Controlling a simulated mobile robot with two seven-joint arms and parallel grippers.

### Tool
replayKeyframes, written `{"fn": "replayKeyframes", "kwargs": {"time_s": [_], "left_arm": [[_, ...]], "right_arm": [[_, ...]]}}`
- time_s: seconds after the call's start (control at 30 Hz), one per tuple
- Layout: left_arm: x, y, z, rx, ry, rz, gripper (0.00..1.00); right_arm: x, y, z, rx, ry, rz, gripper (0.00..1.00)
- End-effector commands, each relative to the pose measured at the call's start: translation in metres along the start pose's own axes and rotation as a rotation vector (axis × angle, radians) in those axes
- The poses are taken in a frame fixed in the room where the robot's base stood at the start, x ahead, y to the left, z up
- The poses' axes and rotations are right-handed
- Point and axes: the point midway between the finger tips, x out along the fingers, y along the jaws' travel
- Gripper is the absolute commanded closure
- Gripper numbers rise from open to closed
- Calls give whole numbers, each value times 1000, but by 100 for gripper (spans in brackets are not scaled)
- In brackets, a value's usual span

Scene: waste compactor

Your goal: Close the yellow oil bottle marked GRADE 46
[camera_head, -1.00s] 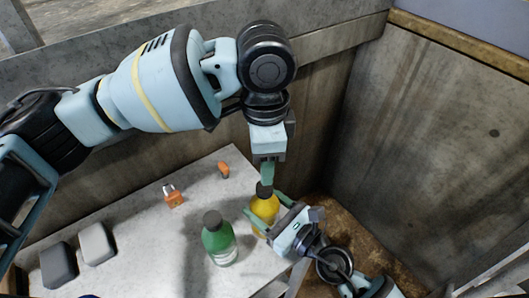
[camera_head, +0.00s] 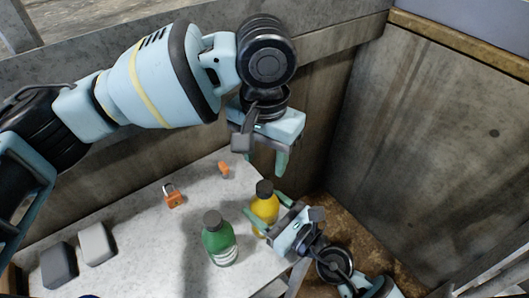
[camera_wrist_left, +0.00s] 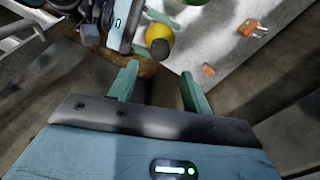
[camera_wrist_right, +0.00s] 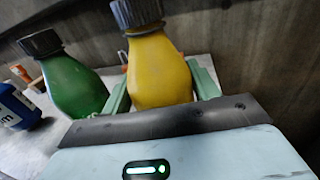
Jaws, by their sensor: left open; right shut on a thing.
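The yellow bottle (camera_head: 264,208) stands upright near the right edge of the grey table. Its dark ribbed cap (camera_head: 264,187) sits on the neck; I cannot tell how tight it is. The bottle and cap (camera_wrist_right: 137,12) also show large in the right wrist view. No GRADE 46 marking is readable. My right gripper (camera_head: 266,214) is shut around the bottle's body from the front right. My left gripper (camera_head: 265,161) is open and empty, above and apart from the cap. In the left wrist view, the bottle (camera_wrist_left: 158,33) lies beyond its open fingers.
A green bottle (camera_head: 219,243) with a dark cap stands just left of the yellow one. An orange padlock (camera_head: 173,197) and a small orange item (camera_head: 223,169) lie farther back. Two grey blocks (camera_head: 97,244) sit at the left. Walls rise behind and to the right.

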Motion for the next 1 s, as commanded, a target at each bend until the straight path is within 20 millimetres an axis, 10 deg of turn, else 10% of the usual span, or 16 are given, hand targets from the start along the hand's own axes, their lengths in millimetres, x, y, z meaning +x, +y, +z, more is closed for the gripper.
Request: {"fn": "replayKeyframes", "kwargs": {"time_s": [1.0], "left_arm": [[80,0,0,2,1,0,51]], "right_arm": [[0,0,0,0,0,0,100]]}}
